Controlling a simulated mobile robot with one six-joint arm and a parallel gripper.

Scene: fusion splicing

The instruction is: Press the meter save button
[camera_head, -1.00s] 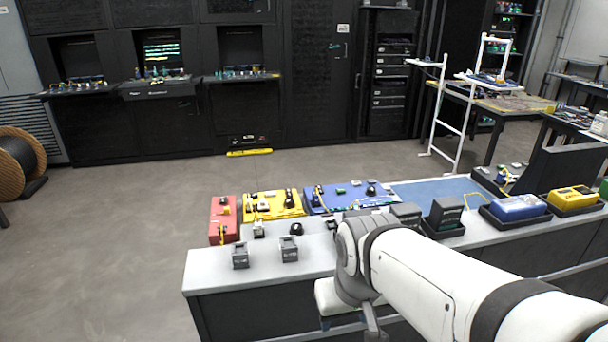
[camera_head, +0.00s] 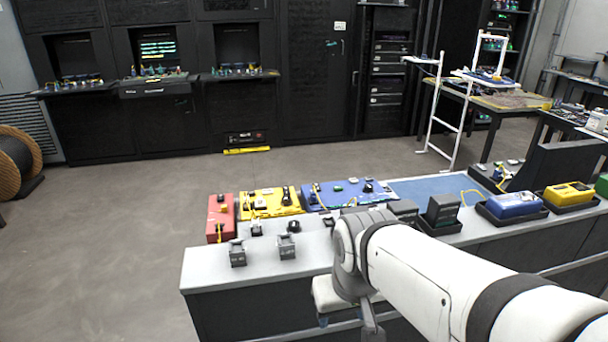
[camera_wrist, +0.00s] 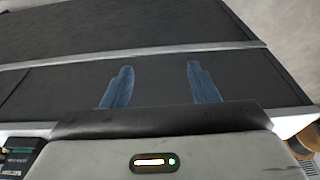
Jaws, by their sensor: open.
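My gripper (camera_wrist: 160,68) shows two blue fingers spread apart in the wrist view, with nothing between them. It faces the dark front panels of the bench (camera_head: 225,275). In the head view it hangs low in front of the bench, partly hidden by my arm. I cannot tell which device is the meter, and no save button can be made out. A dark device with a green label (camera_wrist: 22,152) shows at the wrist view's lower left.
Red (camera_head: 221,217), yellow (camera_head: 270,203) and blue (camera_head: 350,194) boards lie along the bench's far side. Two small grey blocks (camera_head: 237,254) (camera_head: 287,246) stand near its left end. Blue and yellow cases (camera_head: 514,205) (camera_head: 569,193) sit in trays at right.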

